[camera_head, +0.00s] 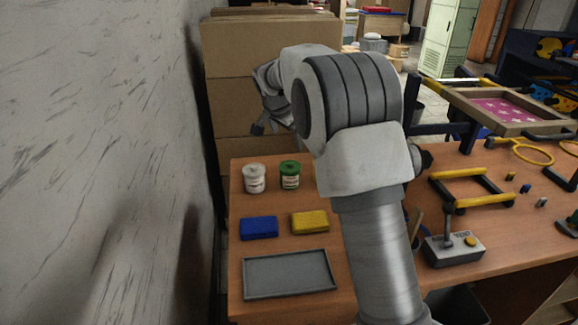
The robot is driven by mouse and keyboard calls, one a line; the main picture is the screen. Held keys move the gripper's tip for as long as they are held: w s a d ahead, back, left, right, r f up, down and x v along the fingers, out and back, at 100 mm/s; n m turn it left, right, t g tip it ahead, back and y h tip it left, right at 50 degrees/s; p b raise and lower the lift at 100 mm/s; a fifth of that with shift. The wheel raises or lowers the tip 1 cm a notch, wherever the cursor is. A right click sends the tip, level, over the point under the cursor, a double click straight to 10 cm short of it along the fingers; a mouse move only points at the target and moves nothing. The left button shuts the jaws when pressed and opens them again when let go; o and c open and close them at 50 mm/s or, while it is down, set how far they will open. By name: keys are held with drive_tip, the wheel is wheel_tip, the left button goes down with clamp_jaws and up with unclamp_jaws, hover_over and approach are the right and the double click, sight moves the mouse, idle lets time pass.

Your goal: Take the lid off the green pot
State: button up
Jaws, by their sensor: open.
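The green pot (290,179) stands upright at the back left of the wooden table, with a pale label on its front. Its green lid (290,166) is on top. A white pot (254,180) with a light lid stands just left of it. My gripper (264,124) shows in part above and behind the pots, pointing down to the left. It is open, apart from the green pot, and holds nothing that I can see. My arm hides the table area right of the green pot; only a sliver of something yellow shows there.
A blue block (258,228) and a yellow block (310,222) lie before the pots, with a grey tray (288,274) in front. A joystick box (454,248) and yellow-black frame (470,190) are right of my arm. Stacked cardboard boxes (225,98) stand behind; a wall is left.

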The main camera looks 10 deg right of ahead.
approach(294, 167)
drive_tip(key=w+f, duration=0.1)
drive_tip(key=shift+s+p+x, duration=0.1)
drive_tip(key=shift+p+x, duration=0.25)
drive_tip(key=shift+x, duration=1.1)
drive_tip(key=shift+s+p+x, duration=0.15)
drive_tip(key=shift+p+x, duration=0.15)
drive_tip(key=shift+x, duration=1.15)
drive_tip(key=shift+f, duration=0.15)
drive_tip(key=c, duration=1.4)
